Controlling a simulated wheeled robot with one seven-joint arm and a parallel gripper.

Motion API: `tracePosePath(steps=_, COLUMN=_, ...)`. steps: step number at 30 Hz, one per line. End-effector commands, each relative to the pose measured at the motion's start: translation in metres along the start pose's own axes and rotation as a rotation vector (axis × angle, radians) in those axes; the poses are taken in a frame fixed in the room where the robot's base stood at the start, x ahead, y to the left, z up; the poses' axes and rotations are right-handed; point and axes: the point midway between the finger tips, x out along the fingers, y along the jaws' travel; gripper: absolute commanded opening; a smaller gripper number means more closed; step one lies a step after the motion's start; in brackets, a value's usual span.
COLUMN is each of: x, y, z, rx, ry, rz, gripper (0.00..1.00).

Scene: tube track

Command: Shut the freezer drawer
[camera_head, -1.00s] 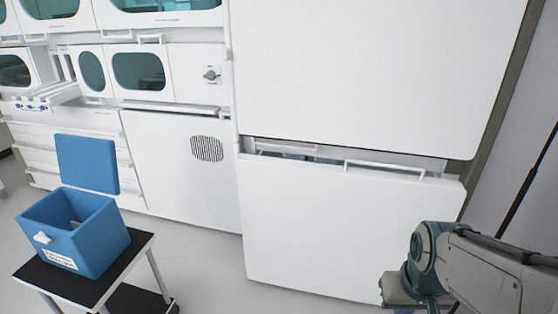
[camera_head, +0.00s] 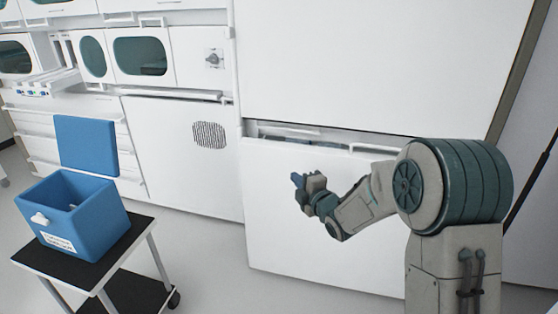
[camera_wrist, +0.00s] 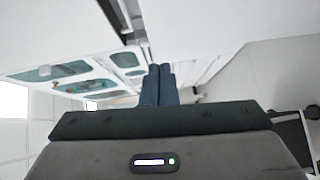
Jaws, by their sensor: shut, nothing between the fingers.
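The freezer drawer (camera_head: 275,215) is the large white front at the lower middle of the head view. It stands partly pulled out, with a dark gap along its top edge below the upper white door (camera_head: 380,60). Part of its handle (camera_head: 372,148) shows at the top, and my arm hides the rest of the right side. My gripper (camera_head: 296,180) is in front of the drawer's upper middle, with its fingers pointing left. In the wrist view, its blue fingers (camera_wrist: 158,85) are together with nothing between them. I cannot tell whether it touches the drawer.
A blue box (camera_head: 85,220) with a raised blue lid (camera_head: 86,145) stands on a small black-topped cart (camera_head: 125,240) at the left. White cabinets (camera_head: 180,150) line the wall left of the freezer. Grey floor (camera_head: 205,270) between cart and drawer is clear.

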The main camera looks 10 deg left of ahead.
Motion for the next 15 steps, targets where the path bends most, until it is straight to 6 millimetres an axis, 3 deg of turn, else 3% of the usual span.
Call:
tracePosePath(steps=8, x=0.018, y=0.0, z=-0.013, rx=-0.064, ry=0.054, rz=0.072, gripper=0.0)
tracePosePath(steps=15, x=0.056, y=0.001, z=-0.015, rx=-0.062, ry=0.054, rz=0.071, gripper=0.0)
